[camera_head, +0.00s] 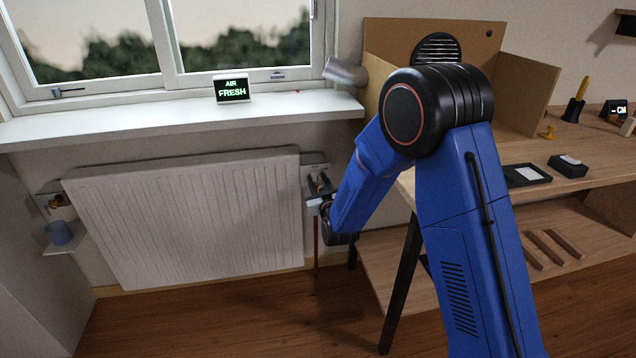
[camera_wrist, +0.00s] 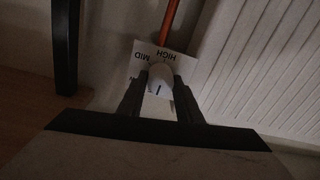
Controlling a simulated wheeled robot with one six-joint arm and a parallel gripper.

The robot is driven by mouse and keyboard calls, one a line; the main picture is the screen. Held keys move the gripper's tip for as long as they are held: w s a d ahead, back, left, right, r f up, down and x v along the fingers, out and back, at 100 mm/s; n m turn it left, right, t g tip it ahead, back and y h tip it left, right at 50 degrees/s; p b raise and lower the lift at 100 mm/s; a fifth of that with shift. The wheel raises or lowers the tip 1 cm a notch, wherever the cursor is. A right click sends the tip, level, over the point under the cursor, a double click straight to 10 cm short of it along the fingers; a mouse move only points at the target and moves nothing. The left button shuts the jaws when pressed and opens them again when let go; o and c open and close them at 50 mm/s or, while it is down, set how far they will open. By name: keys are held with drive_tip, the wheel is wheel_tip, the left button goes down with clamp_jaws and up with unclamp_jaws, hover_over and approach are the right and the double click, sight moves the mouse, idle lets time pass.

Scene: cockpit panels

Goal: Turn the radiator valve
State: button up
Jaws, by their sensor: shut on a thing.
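The radiator valve is a white rounded knob (camera_wrist: 160,78) with a short dark mark. Behind it is a white dial plate (camera_wrist: 168,57) whose labels HIGH and MID appear upside down in the wrist view. A further label at the plate's left is mostly hidden by a finger. My gripper (camera_wrist: 160,92) is shut on the knob, one dark finger on each side. In the head view my gripper (camera_head: 320,186) is at the right end of the white radiator (camera_head: 190,220); the knob is hard to make out there.
A copper-coloured pipe (camera_wrist: 171,20) runs from the valve. A wooden workbench (camera_head: 560,185) with a dark leg (camera_head: 401,285) stands right of the radiator. The window sill (camera_head: 150,122) is above it, with an AIR FRESH display (camera_head: 231,89). The floor (camera_head: 220,325) in front is clear.

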drive_tip(key=m, duration=0.6)
drive_tip(key=shift+f, duration=0.1)
drive_tip(key=shift+d+m, duration=0.1)
drive_tip(key=shift+m, duration=2.7)
drive_tip(key=o, duration=1)
drive_tip(key=shift+o, duration=0.2)
drive_tip(key=v, duration=1.7)
drive_tip(key=shift+s+f, duration=0.2)
drive_tip(key=shift+s, duration=0.05)
drive_tip(key=shift+s, duration=0.1)
